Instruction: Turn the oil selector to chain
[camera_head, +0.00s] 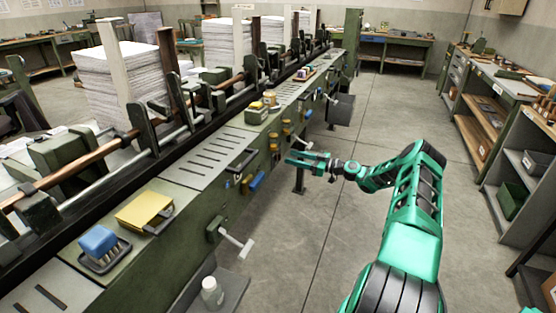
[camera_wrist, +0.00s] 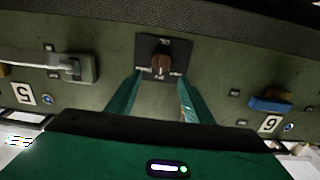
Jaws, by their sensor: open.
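The oil selector shows in the wrist view as a brown knob (camera_wrist: 161,63) on a black square plate (camera_wrist: 181,50) with small pale labels around it. The labels are too small and blurred to read surely, and I cannot tell which one the knob points at. My gripper (camera_wrist: 159,76) is open, its two green fingers on either side of the knob's line, with the knob between and beyond the tips. No contact is visible. In the head view my gripper (camera_head: 290,158) reaches the front of the green machine; I cannot make out the knob there.
In the wrist view a grey lever handle (camera_wrist: 40,60) is at left and a blue handle (camera_wrist: 270,104) at right. In the head view a blue handle (camera_head: 257,181) and a white-gripped lever (camera_head: 236,244) stick out of the machine's front. The floor (camera_head: 285,255) there is clear.

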